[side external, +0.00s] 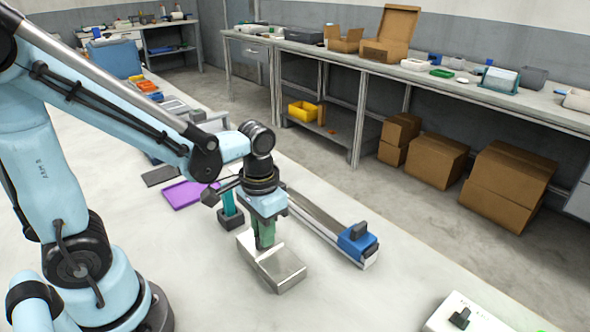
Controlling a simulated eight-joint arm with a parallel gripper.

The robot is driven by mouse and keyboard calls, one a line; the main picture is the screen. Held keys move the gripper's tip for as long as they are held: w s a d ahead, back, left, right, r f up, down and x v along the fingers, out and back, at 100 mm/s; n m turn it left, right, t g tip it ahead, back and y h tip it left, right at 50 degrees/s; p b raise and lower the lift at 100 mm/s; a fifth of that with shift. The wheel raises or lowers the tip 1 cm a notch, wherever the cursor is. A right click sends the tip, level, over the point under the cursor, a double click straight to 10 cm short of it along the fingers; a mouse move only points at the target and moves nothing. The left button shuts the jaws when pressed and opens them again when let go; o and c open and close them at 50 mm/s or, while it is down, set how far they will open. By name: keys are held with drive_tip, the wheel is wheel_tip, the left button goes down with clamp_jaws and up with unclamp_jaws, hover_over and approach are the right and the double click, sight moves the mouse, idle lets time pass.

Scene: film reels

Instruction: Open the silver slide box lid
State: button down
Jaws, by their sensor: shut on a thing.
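The silver slide box (282,271) lies on the near white table, in front of my arm. It is a low metal box with a raised ridge across its top. My gripper (263,243) points down at the box's far left part, with its greenish fingers at the top of the box. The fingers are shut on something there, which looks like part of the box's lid. The fingers hide the exact grip point. I cannot tell from this view whether the lid is raised.
A dark pen holder (231,218) stands close behind the box on the left. A long rail with a blue block (357,243) lies to the right. A purple tray (187,194) is further back. A white board (472,314) is at the front right. Table between is clear.

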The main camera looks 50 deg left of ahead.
drive_tip(key=d, duration=0.6)
drive_tip(key=shift+d, duration=0.35)
drive_tip(key=c, duration=1.1)
unclamp_jaws()
drive_tip(key=shift+c, duration=0.2)
wheel_tip(320, 180, up, 12)
drive_tip(key=shift+a, duration=0.1)
